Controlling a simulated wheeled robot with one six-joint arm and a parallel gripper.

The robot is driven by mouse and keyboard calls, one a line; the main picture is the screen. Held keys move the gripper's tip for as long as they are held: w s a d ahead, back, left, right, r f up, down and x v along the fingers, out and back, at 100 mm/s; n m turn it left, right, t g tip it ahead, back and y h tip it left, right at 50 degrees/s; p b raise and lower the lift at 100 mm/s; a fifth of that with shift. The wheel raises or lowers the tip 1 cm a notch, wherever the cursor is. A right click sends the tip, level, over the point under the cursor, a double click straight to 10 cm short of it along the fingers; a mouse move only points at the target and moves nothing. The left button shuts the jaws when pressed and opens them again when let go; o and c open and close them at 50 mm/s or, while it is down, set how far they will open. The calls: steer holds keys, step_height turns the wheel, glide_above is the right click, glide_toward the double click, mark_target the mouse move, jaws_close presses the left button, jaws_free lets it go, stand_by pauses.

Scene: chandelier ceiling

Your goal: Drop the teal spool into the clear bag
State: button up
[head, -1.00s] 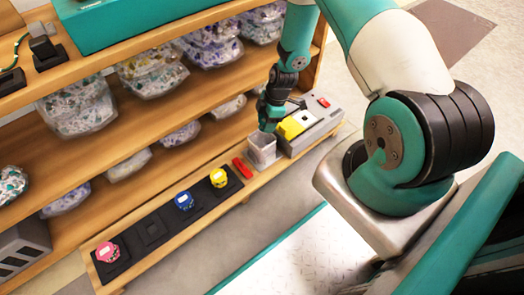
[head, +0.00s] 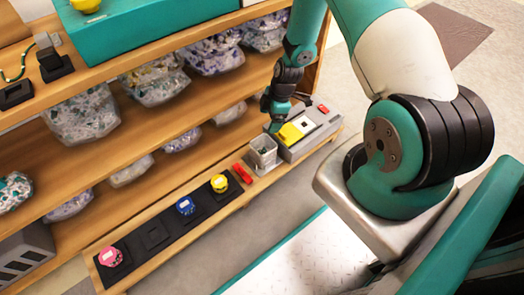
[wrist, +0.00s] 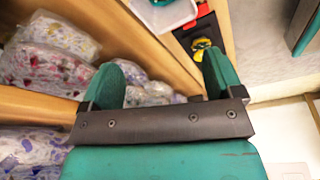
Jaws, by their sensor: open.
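The clear bag (head: 264,155), a translucent open-topped holder, stands on the low bench. Its rim shows at the top of the wrist view (wrist: 178,20). A small dark-teal piece, which looks like the teal spool (wrist: 160,2), shows inside it, cut off by the frame edge. I cannot make the spool out in the head view. My gripper (head: 277,118) is above and just behind the clear bag. In the wrist view its two teal fingers (wrist: 166,68) are wide apart, with nothing held between them.
A black strip on the bench holds a pink spool (head: 110,256), a blue spool (head: 185,205) and a yellow spool (head: 219,183); one slot is empty. A red piece (head: 242,173) and a grey machine (head: 308,135) flank the clear bag. Shelves with filled bags (head: 82,118) stand behind.

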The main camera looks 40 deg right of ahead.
steer(key=p+v, duration=0.4)
steer(key=v, duration=0.8)
steer(key=shift+r, duration=0.35)
steer(key=s+a+r+m, duration=0.3)
steer(key=a+r, duration=1.4)
steer(key=r, duration=0.3)
steer(key=s+a+r+m, duration=0.1)
steer(key=s+a+r, duration=0.25)
steer(key=s, duration=0.25)
steer(key=s+a+r+m+g+y, duration=0.1)
steer(key=s+a+r, duration=0.2)
steer(key=s+r, duration=0.15)
steer(key=s+a+r+m, duration=0.2)
steer(key=s+a+r, duration=0.1)
steer(key=s, duration=0.4)
step_height(320, 180, up, 34)
steer(key=p, duration=3.4)
